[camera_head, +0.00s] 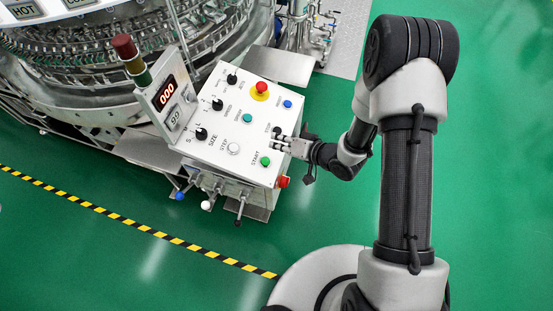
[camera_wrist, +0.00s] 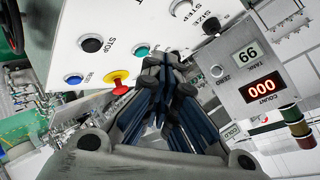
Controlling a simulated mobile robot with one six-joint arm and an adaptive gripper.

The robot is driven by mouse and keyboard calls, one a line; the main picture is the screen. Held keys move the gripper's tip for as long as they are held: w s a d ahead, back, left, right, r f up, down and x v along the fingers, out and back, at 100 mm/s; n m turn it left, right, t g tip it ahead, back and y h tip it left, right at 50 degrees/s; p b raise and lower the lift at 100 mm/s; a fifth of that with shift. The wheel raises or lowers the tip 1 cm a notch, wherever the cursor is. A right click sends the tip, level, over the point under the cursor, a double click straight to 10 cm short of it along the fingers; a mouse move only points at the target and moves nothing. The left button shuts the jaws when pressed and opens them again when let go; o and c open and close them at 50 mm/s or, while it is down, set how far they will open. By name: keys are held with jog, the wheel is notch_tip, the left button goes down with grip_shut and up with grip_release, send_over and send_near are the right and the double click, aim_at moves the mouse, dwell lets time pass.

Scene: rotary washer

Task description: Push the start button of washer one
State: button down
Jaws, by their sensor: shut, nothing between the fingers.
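The green start button (camera_head: 265,161) sits near the lower right corner of the white control panel (camera_head: 215,158) in the head view, beside the word START. It is not visible in the wrist view. My gripper (camera_head: 277,143) is shut and empty. It comes from the right over the panel's right edge, with its fingertips just above the start button in the picture, near the black stop button (camera_head: 277,131). I cannot tell how high the tips are above the surface. In the wrist view my gripper (camera_wrist: 168,62) points across the panel (camera_wrist: 165,30).
A red emergency knob (camera_head: 262,87), a blue button (camera_head: 287,104), a teal button (camera_head: 246,118), a white step button (camera_head: 233,148) and black knobs share the panel. A display box (camera_head: 168,103) stands at its left. Green floor (camera_head: 310,225) lies open to the right.

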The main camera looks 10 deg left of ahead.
aim_at(265, 161)
jog(key=shift+s+f, duration=0.1)
jog(key=shift+s, duration=0.1)
jog(key=shift+f, duration=0.1)
jog(key=f+b, duration=0.2)
jog(key=a+f+b, duration=0.1)
jog(key=f+b, duration=0.1)
jog(key=f, duration=0.1)
jog(key=a+f+b, duration=0.1)
jog(key=f+b, duration=0.2)
jog(key=shift+w+a+f, duration=0.15)
jog(key=shift+a, duration=0.05)
dwell(1.5)
jog(key=shift+a+f+b, duration=0.1)
jog(key=shift+f+b, duration=0.2)
jog(key=shift+f, duration=0.15)
